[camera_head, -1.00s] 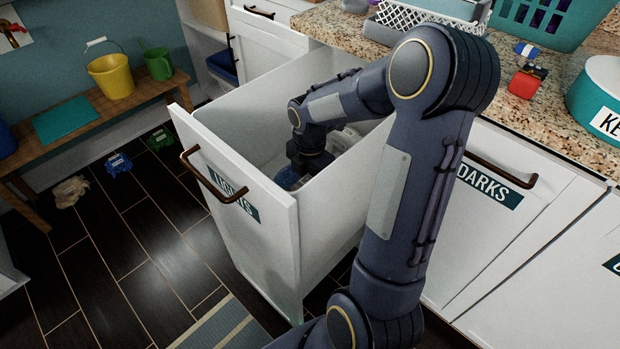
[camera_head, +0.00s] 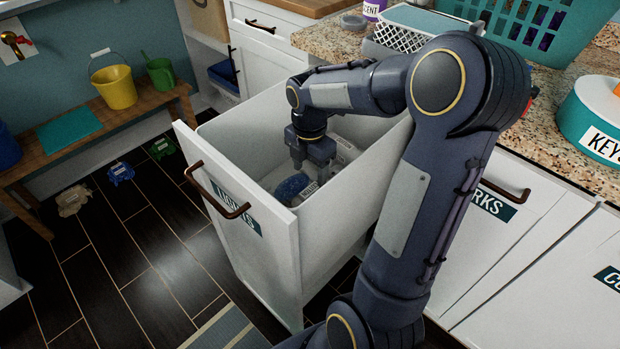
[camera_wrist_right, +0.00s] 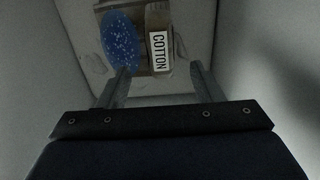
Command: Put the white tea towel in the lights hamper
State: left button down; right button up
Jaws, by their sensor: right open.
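The lights hamper (camera_head: 268,258) is a white pull-out bin, standing open, with a partly hidden label on its front. My right gripper (camera_wrist_right: 160,70) is open inside it, above the contents, with nothing between its fingers; it also shows in the head view (camera_head: 312,165). Below lie a blue spotted item (camera_wrist_right: 122,40) and a tag reading COTTON (camera_wrist_right: 159,52) on a brownish item. Pale cloth lies around them on the hamper floor. I cannot tell for sure which pale piece is the white tea towel. My left gripper is not in view.
The darks front (camera_head: 500,240) is closed to the right of the hamper. The speckled counter (camera_head: 535,130) behind holds a teal basket (camera_head: 530,35) and a teal round tin (camera_head: 590,118). A wooden bench (camera_head: 60,150) with a yellow bucket (camera_head: 115,88) stands at left.

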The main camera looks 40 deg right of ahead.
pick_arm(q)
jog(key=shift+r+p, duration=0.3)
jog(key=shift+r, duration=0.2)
pick_arm(e)
jog(key=shift+r, duration=1.8)
